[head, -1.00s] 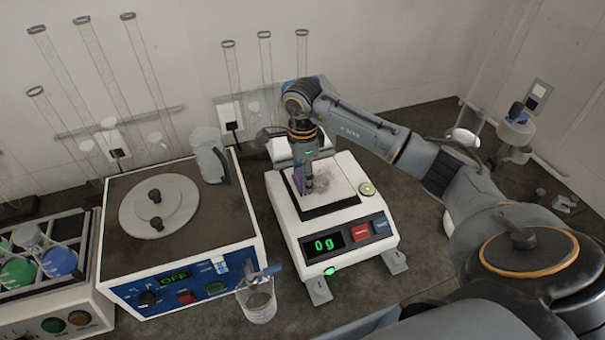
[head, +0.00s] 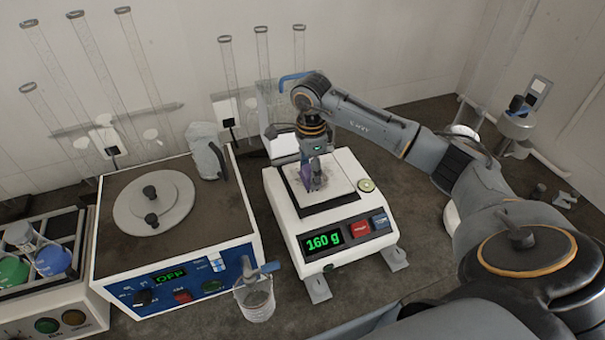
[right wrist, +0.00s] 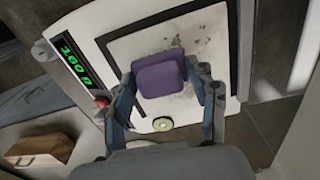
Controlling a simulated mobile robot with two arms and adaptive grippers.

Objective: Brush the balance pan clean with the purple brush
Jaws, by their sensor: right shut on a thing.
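The purple brush (right wrist: 160,76) is held between the fingers of my right gripper (right wrist: 165,88) in the right wrist view. In the head view, my right gripper (head: 314,182) points down over the balance pan (head: 342,188), and a sliver of the purple brush (head: 305,173) shows beside it. The pan also shows in the right wrist view (right wrist: 200,38), with dark specks and smudges scattered near the brush. The balance (head: 290,222) reads 160 g. The brush's underside is hidden, but it looks to be at the pan. My left gripper is not in view.
A hotplate-like box (head: 110,215) with a display reading OFF stands left of the balance. A clear beaker (head: 257,303) stands in front, between them. Flasks of coloured liquid (head: 50,258) sit in a rack at far left. Glass tubes stand along the back wall.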

